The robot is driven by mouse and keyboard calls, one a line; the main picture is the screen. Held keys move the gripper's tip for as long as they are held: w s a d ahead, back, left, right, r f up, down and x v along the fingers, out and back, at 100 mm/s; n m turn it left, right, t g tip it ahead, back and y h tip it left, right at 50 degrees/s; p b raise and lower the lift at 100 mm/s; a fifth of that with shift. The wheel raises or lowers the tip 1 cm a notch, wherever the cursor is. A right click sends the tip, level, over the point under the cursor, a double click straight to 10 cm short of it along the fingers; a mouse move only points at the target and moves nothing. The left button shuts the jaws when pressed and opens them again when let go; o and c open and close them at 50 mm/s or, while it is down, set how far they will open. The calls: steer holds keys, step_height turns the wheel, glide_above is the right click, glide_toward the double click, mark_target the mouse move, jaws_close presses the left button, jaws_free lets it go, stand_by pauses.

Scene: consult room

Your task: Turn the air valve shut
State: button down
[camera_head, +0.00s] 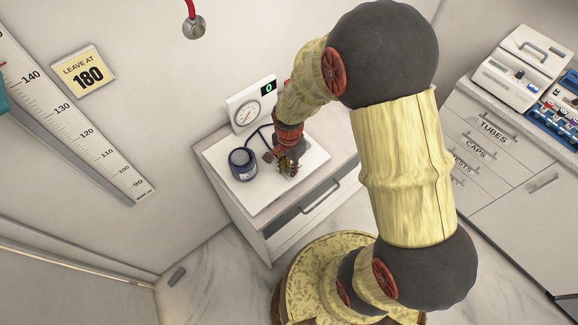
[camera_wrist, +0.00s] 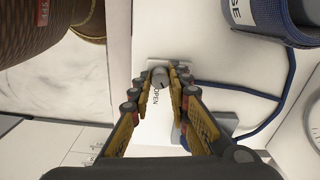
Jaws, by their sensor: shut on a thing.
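The air valve is a small round grey knob (camera_wrist: 160,77) with a dark mark on its face, in the wrist view. The word OPEN is printed beside it. My gripper (camera_wrist: 161,83) is shut on the knob, one yellow-brown finger on each side. In the head view my gripper (camera_head: 287,168) is low at the cabinet top and hides the knob. A white gauge (camera_head: 248,105) with a round dial and a display reading 0 stands behind it. A rolled dark blue cuff (camera_head: 242,164) lies to the left, with a dark hose.
The valve is on a white-topped cabinet (camera_head: 221,157) with drawers. A labelled drawer unit (camera_head: 490,140) with equipment stands at right. My arm covers much of the middle.

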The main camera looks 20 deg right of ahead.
mark_target(289, 170)
steer(key=n, duration=0.6)
steer(key=shift+w+r+p, duration=0.1)
steer(key=shift+p, duration=0.25)
steer(key=n, duration=0.5)
steer(key=shift+n, duration=0.4)
steer(key=c, duration=1.8)
jaws_free()
steer(key=shift+o, duration=0.7)
step_height(289, 170, up, 12)
